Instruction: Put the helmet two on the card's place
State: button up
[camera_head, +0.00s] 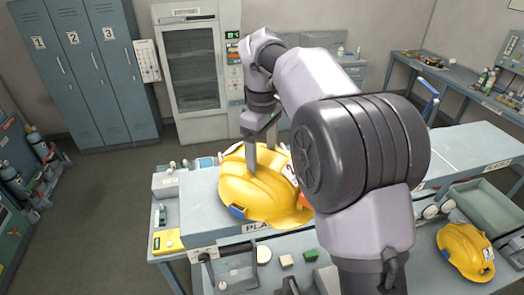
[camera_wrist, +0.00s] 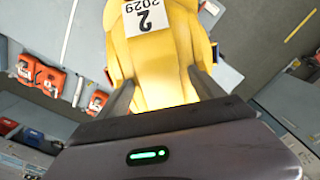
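Helmet two is yellow, with a white tag reading "2 2029" in the wrist view (camera_wrist: 165,50). In the head view helmet two (camera_head: 250,192) is over the left end of the grey bench (camera_head: 200,210), by a partly hidden label starting "PLA" (camera_head: 256,228). I cannot tell whether it touches the bench. My gripper (camera_head: 262,150) points down at its top; in the wrist view my gripper's fingers (camera_wrist: 163,92) lie against both sides of the yellow shell. A yellow-and-white card-like item (camera_head: 168,241) lies left of the bench; I cannot tell if it is the card.
Another yellow helmet (camera_head: 464,250) sits at the lower right, near a grey-green tray (camera_head: 485,205). Small items lie on the nearer surface, including a white disc (camera_head: 263,255). Lockers (camera_head: 85,70) and a glass-front cabinet (camera_head: 192,75) stand behind.

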notch_tip(320, 180, up, 12)
jog(key=p, duration=0.5)
jog(key=s+d+r+m+t, duration=0.1)
jog(key=s+d+r+m, duration=0.2)
jog(key=s, duration=0.2)
jog(key=s+d+f+m+t+y, duration=0.1)
jog(key=s+f+m, duration=0.15)
jog(key=s, duration=0.45)
jog(key=s+d+f+m+t, duration=0.2)
jog(key=s+m, duration=0.2)
jog(key=s, duration=0.4)
jog(key=s+d+f+m+t+y, duration=0.1)
jog(key=s+f+m, duration=0.1)
jog(key=s+m, duration=0.35)
jog(key=s+f+b, duration=0.1)
jog(key=f+b, duration=2.2)
jog(key=f, duration=0.2)
jog(key=s+f+b, duration=0.2)
jog(key=f+b, duration=2.2)
jog(key=f, duration=0.1)
jog(key=shift+s+f+m+t+b, duration=0.25)
jog(key=shift+s+m+t+b, duration=0.05)
jog(key=shift+t, duration=0.1)
